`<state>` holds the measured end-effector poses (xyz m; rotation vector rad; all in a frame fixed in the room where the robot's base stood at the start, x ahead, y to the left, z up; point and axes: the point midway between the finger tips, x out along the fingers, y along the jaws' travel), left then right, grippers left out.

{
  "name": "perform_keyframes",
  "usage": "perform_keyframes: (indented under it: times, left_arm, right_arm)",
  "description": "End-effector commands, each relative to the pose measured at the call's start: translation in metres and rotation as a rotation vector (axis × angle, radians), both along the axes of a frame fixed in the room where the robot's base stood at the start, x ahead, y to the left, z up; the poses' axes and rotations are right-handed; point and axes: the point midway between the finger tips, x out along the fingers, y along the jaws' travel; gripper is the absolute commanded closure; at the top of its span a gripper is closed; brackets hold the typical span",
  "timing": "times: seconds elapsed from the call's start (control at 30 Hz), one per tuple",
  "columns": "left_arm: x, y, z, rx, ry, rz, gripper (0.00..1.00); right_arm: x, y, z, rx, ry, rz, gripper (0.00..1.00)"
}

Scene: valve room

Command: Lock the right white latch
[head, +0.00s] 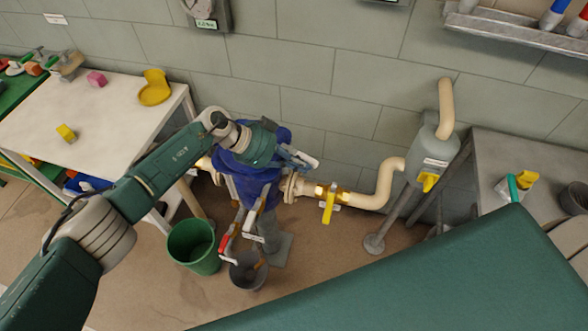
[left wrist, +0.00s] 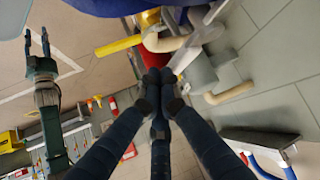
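A blue-covered pipe body (head: 240,178) stands by the wall, and its blue surface fills the top of the left wrist view (left wrist: 130,6). A white latch bar (head: 304,158) sticks out at its upper right; it also shows in the left wrist view (left wrist: 197,40). Another white latch (head: 262,197) hangs at its front. My left gripper (head: 296,160) is at the upper right latch. In the left wrist view its fingertips (left wrist: 161,82) are together, beside the lower end of the white bar; no clear grasp shows. My right gripper (left wrist: 37,45) is open and empty, away from the latches.
A yellow valve handle (head: 329,204) sits on the pipe to the right. Below stand a green bucket (head: 194,247) and a grey bucket (head: 248,271), with a red handle (head: 224,244) above. A white table (head: 95,125) is at left, a grey table (head: 520,155) at right.

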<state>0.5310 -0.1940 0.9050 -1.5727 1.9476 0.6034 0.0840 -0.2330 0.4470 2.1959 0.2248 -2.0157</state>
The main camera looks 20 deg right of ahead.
Motion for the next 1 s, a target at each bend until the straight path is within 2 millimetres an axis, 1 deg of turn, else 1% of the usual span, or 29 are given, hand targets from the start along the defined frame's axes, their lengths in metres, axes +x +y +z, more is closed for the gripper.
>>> perform_keyframes:
  times: [0.2,0.4,1.0]
  left_arm:
    - [0.002,-0.01,0.0,0.0,-0.001,-0.001,1.0]
    - [0.003,-0.014,0.0,0.0,-0.001,-0.001,1.0]
    - [0.004,-0.018,0.0,0.0,-0.001,-0.001,1.0]
  right_arm:
    - [0.005,-0.003,0.0,-0.003,-0.006,0.001,0.6]
    - [0.007,-0.003,0.0,-0.003,-0.009,0.002,0.6]
    - [0.007,-0.003,0.0,-0.003,-0.01,0.001,0.6]
